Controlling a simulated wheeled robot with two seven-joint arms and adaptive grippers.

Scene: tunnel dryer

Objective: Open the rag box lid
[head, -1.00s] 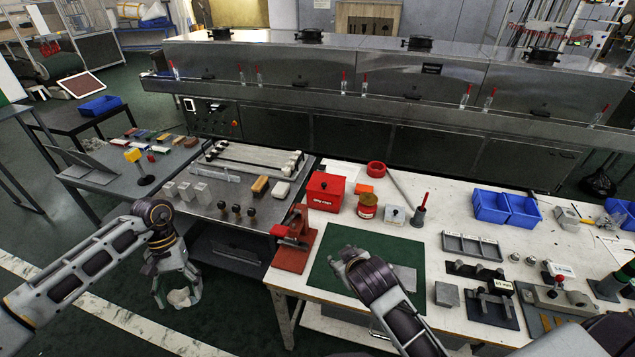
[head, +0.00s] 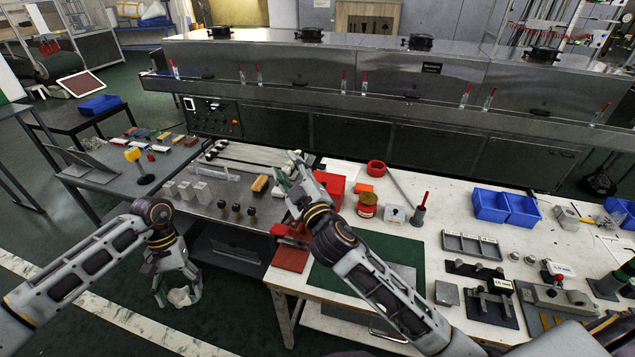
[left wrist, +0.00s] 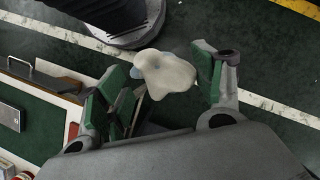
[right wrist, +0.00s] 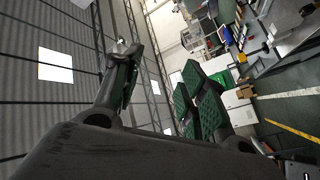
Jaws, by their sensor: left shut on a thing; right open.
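The red rag box (head: 338,184) stands at the back left of the white workbench, partly hidden behind my right gripper. I cannot see its lid clearly now. My right gripper (head: 289,172) is open and empty, raised at the left of the box, and its open fingers show in the right wrist view (right wrist: 165,95). My left gripper (head: 176,298) is shut on a crumpled off-white rag (head: 182,297), held low over the floor in front of the grey table. The rag also shows between the green-padded fingers in the left wrist view (left wrist: 165,76).
A red toggle press (head: 290,256) stands below my right gripper. A red jar (head: 367,206), an orange block (head: 363,188) and a red tape roll (head: 376,167) stand right of the box. The green mat (head: 330,285) lies in front. The steel dryer (head: 390,80) runs behind.

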